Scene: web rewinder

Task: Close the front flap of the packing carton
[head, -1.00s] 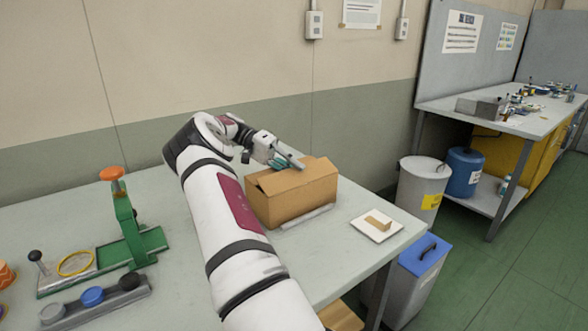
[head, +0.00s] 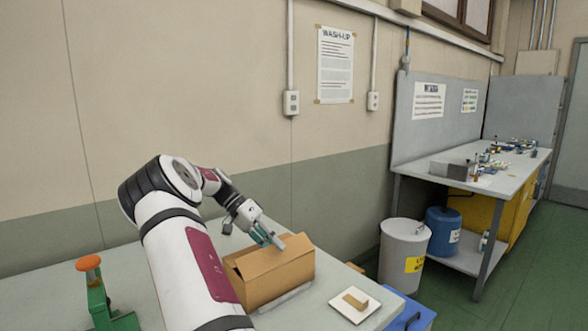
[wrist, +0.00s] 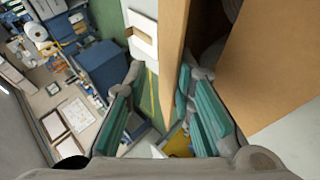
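The brown packing carton (head: 283,279) stands on the pale bench in the head view. A small flap sticks out at its left end, and a panel slopes up over its top. My gripper (head: 273,243) is at the carton's upper back edge, pointing down to the right. In the wrist view, my gripper (wrist: 160,120) has its two teal fingers spread apart. A narrow cardboard panel (wrist: 173,55) reaches between them, close to the right finger. I cannot tell whether they touch. A wider cardboard panel (wrist: 272,65) is at the right. The carton's inside is hidden in the head view.
A white tile with a small brown piece (head: 355,303) lies right of the carton. A green stand with an orange knob (head: 92,285) is at the left.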

